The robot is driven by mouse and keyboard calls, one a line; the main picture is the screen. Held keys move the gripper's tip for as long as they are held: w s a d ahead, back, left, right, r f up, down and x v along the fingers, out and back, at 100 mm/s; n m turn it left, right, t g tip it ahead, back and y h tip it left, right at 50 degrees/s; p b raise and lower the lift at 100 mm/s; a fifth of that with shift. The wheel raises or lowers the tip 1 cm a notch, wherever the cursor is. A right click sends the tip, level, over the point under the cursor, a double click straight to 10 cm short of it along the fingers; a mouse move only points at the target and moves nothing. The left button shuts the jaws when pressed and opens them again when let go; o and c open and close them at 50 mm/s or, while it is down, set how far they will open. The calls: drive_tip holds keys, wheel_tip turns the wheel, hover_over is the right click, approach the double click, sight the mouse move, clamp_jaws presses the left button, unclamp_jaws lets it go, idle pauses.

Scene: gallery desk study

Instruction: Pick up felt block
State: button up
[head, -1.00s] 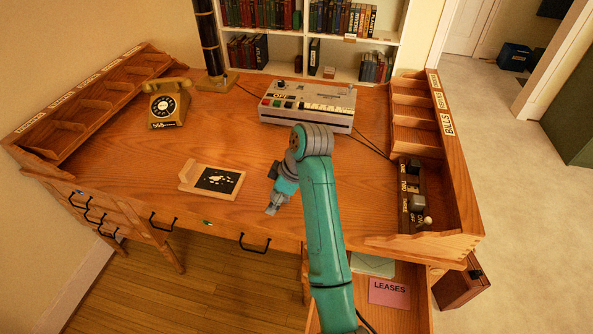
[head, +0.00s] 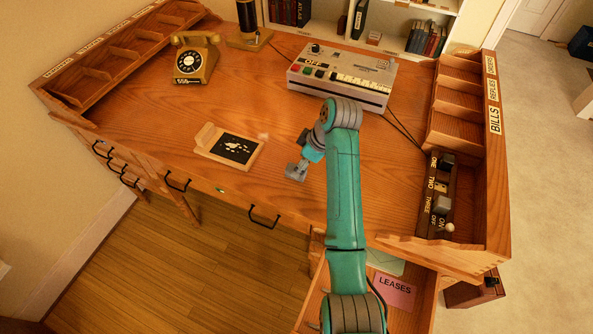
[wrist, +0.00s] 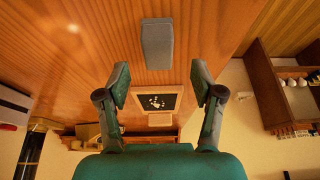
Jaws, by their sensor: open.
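The felt block, a grey rectangular block (wrist: 157,43), lies on the wooden desk at the top middle of the wrist view. My gripper (wrist: 160,78) is open there, with its two fingers spread apart and nothing between them. The block appears above the gap between the fingertips, roughly centred and apart from both. In the head view my gripper (head: 297,171) points down over the front middle of the desk, right of a black card in a tray. In that view I cannot separate the block from the grey fingers.
The card tray (head: 203,137) lies left of my gripper. A yellow telephone (head: 194,62), a control box with buttons (head: 340,82) and a switch panel (head: 438,190) stand on the desk. Labelled organisers line both sides. An open drawer with a LEASES folder (head: 394,291) juts out in front.

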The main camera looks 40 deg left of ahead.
drive_tip(key=x, duration=0.5)
drive_tip(key=shift+w+d, duration=0.1)
drive_tip(key=c, duration=1.2)
